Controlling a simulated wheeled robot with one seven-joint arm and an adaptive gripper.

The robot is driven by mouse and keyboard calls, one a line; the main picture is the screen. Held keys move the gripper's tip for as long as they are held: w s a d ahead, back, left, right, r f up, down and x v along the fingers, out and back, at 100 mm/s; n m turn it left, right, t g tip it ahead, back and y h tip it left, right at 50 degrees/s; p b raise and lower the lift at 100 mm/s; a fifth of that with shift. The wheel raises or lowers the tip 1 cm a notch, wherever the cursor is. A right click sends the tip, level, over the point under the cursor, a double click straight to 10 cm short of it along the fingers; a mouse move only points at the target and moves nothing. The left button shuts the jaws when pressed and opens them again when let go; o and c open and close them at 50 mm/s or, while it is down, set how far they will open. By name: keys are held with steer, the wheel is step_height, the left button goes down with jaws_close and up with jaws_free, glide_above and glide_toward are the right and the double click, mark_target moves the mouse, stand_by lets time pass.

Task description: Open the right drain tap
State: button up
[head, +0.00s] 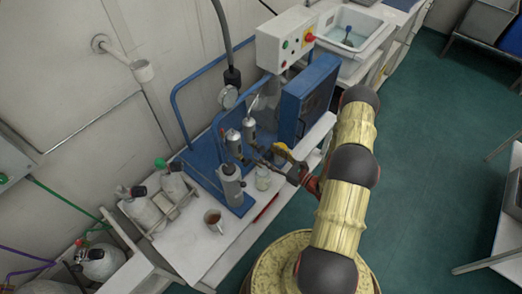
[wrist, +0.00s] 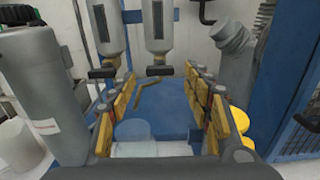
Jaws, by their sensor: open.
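Two grey filter bowls hang side by side in the wrist view, the left one (wrist: 106,35) and the right one (wrist: 158,25). Each has a dark drain tap at its bottom, the left tap (wrist: 103,72) and the right tap (wrist: 159,71). My gripper (wrist: 161,82) is open, with the right tap seen between its fingertips; I see no contact. In the head view my gripper (head: 268,156) reaches in from the right, beside the bowls (head: 249,130), and the taps are too small to make out.
A glass jar (head: 263,179) stands below my gripper; it shows between the fingers in the wrist view (wrist: 142,148). A grey cylinder (head: 230,186) stands left. A blue cabinet (head: 304,100) is behind.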

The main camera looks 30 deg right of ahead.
mark_target(261, 149)
steer(key=shift+b+x, duration=0.35)
steer(key=shift+x, duration=2.15)
steer(key=c, duration=0.3)
steer(key=c, duration=0.8)
steer(key=shift+c, duration=0.3)
